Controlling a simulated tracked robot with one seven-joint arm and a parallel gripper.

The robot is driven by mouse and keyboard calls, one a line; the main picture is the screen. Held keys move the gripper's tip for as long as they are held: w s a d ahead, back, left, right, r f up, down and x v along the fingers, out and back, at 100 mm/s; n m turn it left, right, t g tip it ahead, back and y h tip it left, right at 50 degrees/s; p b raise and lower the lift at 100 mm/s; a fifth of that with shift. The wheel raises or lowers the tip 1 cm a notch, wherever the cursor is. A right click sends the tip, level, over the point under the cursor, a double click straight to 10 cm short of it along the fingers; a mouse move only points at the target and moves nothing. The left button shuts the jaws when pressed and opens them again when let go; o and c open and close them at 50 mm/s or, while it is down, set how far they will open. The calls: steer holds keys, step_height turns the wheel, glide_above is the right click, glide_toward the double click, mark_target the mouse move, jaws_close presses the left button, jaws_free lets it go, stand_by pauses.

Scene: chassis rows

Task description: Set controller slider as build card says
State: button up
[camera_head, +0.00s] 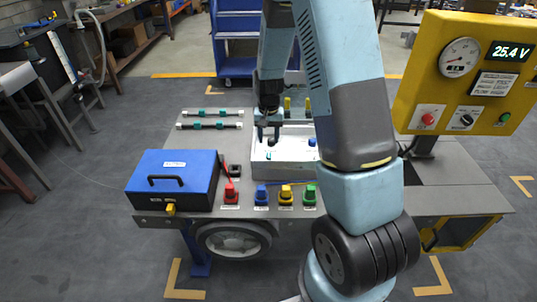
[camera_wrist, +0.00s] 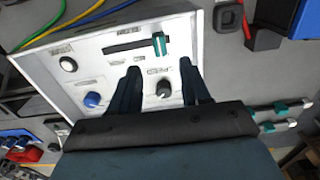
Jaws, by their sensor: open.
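The controller is a pale box (camera_head: 262,171) on the workbench, partly hidden behind my arm in the head view. Its panel (camera_wrist: 115,72) fills much of the wrist view. A teal slider handle (camera_wrist: 159,43) stands at the right end of a dark slot (camera_wrist: 125,47) there; a small teal piece (camera_head: 268,156) shows in the head view. My gripper (camera_head: 268,135) is open and empty above the panel. In the wrist view its fingertips (camera_wrist: 159,67) are apart, short of the slider handle, with a black knob (camera_wrist: 163,88) between them in the picture. I cannot make out a build card.
A blue case (camera_head: 150,192) and colored plugs (camera_head: 285,194) line the bench front. Two rods (camera_head: 210,126) lie behind. A yellow meter panel (camera_head: 465,110) reads 25.4 V.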

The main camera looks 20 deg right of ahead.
mark_target(269, 155)
step_height(269, 155, down, 8)
steer(key=shift+f, duration=0.15)
stand_by(0.3)
steer(key=shift+c, duration=0.2)
jaws_close()
stand_by(0.5)
